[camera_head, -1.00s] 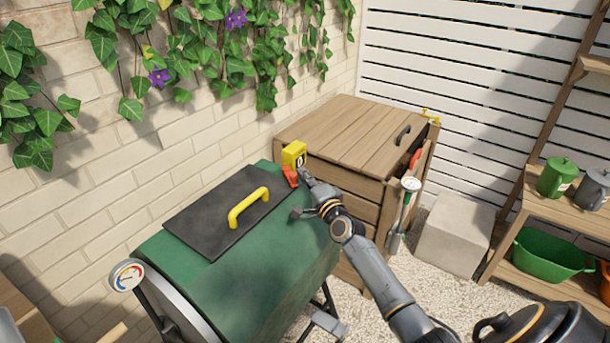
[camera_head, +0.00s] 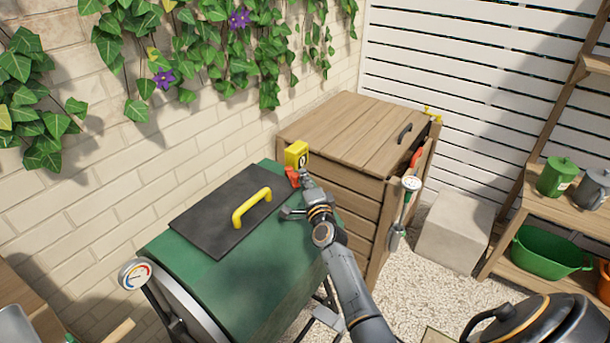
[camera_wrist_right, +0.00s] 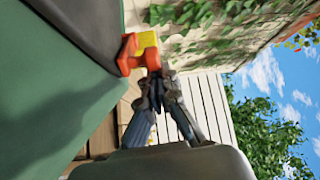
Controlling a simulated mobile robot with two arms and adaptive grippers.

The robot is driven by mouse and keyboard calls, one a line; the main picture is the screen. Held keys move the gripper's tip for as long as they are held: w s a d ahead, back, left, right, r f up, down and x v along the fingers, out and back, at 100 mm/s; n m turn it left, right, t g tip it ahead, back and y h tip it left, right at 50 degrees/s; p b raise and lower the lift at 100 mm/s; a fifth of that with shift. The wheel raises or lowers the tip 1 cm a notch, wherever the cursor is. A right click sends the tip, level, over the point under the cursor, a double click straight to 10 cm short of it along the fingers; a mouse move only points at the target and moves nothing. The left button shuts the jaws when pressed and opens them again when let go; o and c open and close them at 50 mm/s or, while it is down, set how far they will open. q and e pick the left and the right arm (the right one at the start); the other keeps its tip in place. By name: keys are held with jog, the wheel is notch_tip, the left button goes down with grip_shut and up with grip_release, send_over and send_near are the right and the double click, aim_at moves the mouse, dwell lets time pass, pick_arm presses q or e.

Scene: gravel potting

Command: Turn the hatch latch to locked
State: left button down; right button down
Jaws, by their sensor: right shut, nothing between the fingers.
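The green drum (camera_head: 265,285) has a dark hatch lid (camera_head: 215,225) with a yellow handle (camera_head: 252,207). At the drum's far end is a red latch (camera_head: 291,176) beside a yellow block (camera_head: 296,154) with a dark mark on it. The red latch (camera_wrist_right: 128,55) and yellow block (camera_wrist_right: 147,39) also show in the right wrist view. My right gripper (camera_head: 303,176) is shut and empty, its fingertips (camera_wrist_right: 153,76) right beside the latch. I cannot tell whether they touch it. My left gripper is not in view.
The brick wall (camera_head: 90,220) runs behind the drum.

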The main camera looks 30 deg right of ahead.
aim_at(279, 190)
jog(key=shift+a+m+h+p, duration=0.15)
jog(key=shift+m+h+p, duration=0.15)
jog(key=shift+p, duration=0.1)
jog(key=shift+a+r+p, duration=0.1)
jog(key=shift+a+p, duration=0.25)
jog(key=shift+p, duration=0.4)
jog(key=shift+w+a+p, duration=0.1)
jog(key=shift+a+p, duration=0.3)
jog(key=shift+p, duration=0.05)
jog(key=shift+w+a, duration=0.3)
jog(key=shift+a, duration=0.4)
jog(key=shift+w+a, duration=0.25)
jog(key=shift+a, duration=0.45)
jog(key=shift+w+a+b, duration=0.65)
jog(key=shift+w+a, duration=0.25)
jog(key=shift+a, duration=0.2)
jog(key=shift+w+a, duration=0.15)
